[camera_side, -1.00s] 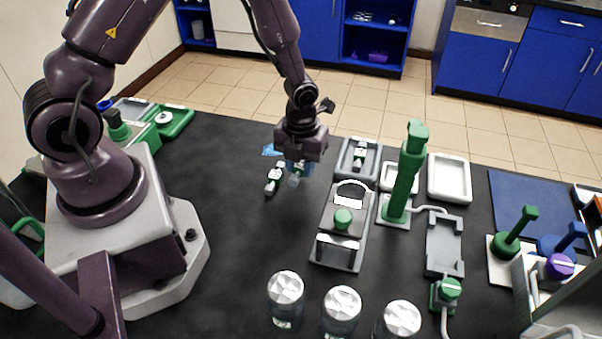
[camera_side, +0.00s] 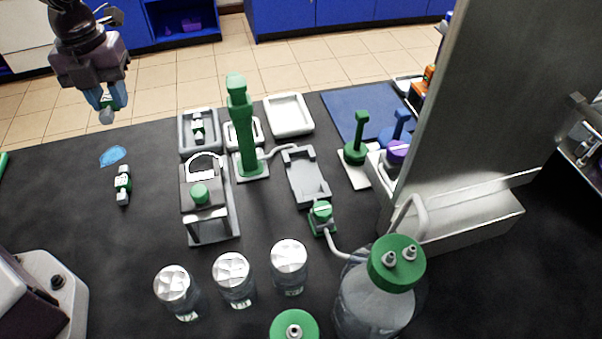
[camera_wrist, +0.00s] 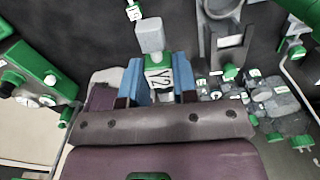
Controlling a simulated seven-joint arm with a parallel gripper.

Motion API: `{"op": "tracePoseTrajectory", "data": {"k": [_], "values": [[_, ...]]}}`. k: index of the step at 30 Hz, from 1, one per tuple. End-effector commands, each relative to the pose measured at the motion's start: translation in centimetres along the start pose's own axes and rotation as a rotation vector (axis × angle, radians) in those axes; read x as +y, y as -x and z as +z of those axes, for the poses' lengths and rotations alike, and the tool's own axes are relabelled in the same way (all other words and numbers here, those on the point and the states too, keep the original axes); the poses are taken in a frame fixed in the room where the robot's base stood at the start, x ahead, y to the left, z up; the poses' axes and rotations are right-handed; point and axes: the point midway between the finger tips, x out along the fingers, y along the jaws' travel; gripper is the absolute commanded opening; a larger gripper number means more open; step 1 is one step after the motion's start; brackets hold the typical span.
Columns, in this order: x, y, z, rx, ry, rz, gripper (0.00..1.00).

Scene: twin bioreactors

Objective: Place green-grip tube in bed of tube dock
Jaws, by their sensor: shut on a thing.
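My gripper (camera_side: 107,98) is raised above the table at the upper left of the side view. Its blue fingers are shut on a green-grip tube (camera_wrist: 158,74), which has a grey end and a label that seems to read Y2. The tube hangs clear of the table, and its grey end (camera_side: 106,116) points down in the side view. A grey open-topped holder (camera_side: 307,177), which looks like the tube dock, lies right of the middle with its recessed bed empty. A similar green-banded piece (camera_side: 123,185) lies on the table below my gripper.
A tall green post (camera_side: 243,130) stands between my gripper and the grey holder. A grey tray (camera_side: 185,147) holds another green-banded piece. A grey device with a green knob (camera_side: 200,193) stands in front. Several lidded jars (camera_side: 233,272) line the near side.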

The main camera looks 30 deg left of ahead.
Motion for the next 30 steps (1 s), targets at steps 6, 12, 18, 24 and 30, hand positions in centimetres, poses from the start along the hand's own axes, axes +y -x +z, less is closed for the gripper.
{"op": "tracePoseTrajectory", "data": {"k": [6, 12, 18, 24, 30], "values": [[-1.5, 3.2, 0.4, 0.003, -0.005, -0.006, 0.04], [-5.3, 3.7, 1.4, 0.005, -0.005, -0.015, 0.04], [-10.2, 4.0, 2.0, 0.010, 0.001, -0.022, 0.04], [-17.8, 4.1, 1.4, 0.017, 0.018, -0.023, 0.04], [-24.6, 3.7, -0.8, 0.014, 0.050, -0.014, 0.04]]}}
